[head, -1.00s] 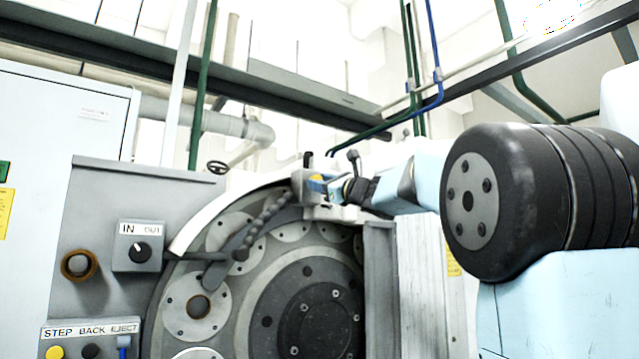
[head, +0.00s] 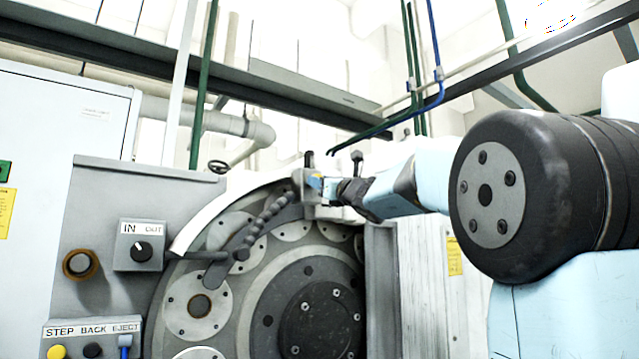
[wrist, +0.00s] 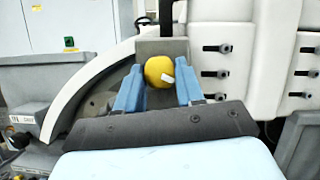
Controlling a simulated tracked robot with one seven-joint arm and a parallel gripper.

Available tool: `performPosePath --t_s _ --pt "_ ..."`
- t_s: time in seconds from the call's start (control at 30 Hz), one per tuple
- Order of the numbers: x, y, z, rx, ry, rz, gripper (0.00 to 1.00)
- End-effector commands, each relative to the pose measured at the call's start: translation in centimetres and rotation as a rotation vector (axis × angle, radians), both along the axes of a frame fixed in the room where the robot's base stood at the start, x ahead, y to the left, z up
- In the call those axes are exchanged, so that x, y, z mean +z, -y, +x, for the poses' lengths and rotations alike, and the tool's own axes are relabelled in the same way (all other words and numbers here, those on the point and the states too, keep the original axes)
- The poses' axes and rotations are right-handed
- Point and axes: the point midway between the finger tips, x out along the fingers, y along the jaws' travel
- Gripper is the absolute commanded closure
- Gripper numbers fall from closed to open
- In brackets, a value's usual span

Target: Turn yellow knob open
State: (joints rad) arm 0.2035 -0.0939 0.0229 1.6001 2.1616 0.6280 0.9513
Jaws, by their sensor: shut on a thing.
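The yellow knob (wrist: 159,72) shows in the wrist view, round with a white mark on its lower right side. My gripper (wrist: 160,90) has its two blue fingers on either side of the knob and is shut on it. In the head view my gripper (head: 324,187) is small, at the top of the round grinder housing. There the yellow knob (head: 314,181) is mostly hidden by the fingers, with only a little yellow showing.
The grinder's round face (head: 315,310) lies below my gripper, with a segmented hose (head: 265,222) close to its left. An IN/OUT switch box (head: 141,246) is at the left. White panels with black bolts (wrist: 222,48) stand right of the knob in the wrist view.

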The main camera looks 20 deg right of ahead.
Motion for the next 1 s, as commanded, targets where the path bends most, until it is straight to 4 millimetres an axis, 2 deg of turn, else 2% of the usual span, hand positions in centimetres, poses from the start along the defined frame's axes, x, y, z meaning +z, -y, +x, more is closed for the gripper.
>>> performPosePath --t_s 0.13,0.17,0.4,0.73,0.87,1.0 --pt "-0.3 -0.1 0.2 0.003 -0.004 -0.002 0.93" --pt "-0.3 -0.1 0.2 0.003 -0.004 -0.002 0.6" --pt "-0.1 -0.1 0.1 0.002 -0.001 -0.001 0.37" --pt "-0.1 0.1 -0.4 0.0 0.002 -0.002 0.37" --pt "-0.6 0.7 -1.7 -0.001 0.001 -0.002 0.37" --pt "-1.7 1.5 -3.9 -0.001 0.001 -0.002 0.37"
